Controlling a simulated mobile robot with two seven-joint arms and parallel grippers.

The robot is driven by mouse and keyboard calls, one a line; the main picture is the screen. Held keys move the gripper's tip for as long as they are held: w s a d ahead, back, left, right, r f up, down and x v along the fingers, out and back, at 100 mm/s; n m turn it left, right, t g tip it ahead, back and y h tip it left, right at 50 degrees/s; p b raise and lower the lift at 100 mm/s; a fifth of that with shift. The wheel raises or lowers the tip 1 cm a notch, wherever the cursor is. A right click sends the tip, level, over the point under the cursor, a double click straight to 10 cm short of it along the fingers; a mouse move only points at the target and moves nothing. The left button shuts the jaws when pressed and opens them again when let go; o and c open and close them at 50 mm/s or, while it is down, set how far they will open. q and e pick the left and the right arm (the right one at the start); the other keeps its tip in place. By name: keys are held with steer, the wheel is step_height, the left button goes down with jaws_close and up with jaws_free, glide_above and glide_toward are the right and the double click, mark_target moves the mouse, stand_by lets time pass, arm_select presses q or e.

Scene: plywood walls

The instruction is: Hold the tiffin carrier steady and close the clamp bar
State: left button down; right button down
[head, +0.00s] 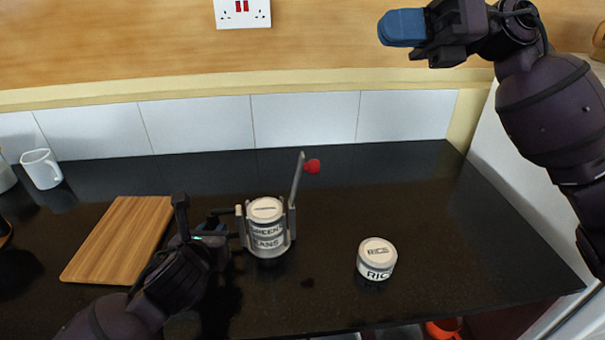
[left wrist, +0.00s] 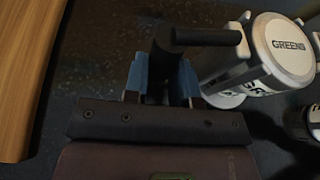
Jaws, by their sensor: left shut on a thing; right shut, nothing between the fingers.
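The tiffin carrier (head: 267,240) stands upright on the dark counter in the head view, with stacked white tins labelled greens and beans in a grey frame. My right gripper (head: 404,27) is shut and empty, high at the upper right, far from the carrier.
A white rice tin (head: 377,259) stands on the counter right of the carrier. A wooden board (head: 118,240) lies left of my left gripper, and a white mug (head: 42,169) stands at the back left.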

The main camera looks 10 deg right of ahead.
steer(key=w+a+f+h, duration=0.4)
steer(key=a+f+h, duration=0.5)
steer(key=f+h, duration=0.3)
steer(key=w+d+f+h, duration=0.1)
steer(key=d+f+h, duration=0.1)
steer(key=f, duration=0.4)
steer(key=w+d+f+t+h, duration=0.1)
steer(key=d+f+h, duration=0.1)
steer(key=f, duration=0.4)
steer(key=shift+w+f+t+h, duration=0.25)
steer(key=shift+w+t+h, duration=0.1)
steer(key=shift+h, duration=0.55)
steer(key=shift+a, duration=0.2)
stand_by(1.0)
glide_above(290, 200)
steer(key=shift+s+a, duration=0.1)
steer(key=shift+s, duration=0.05)
stand_by(1.6)
stand_by(0.5)
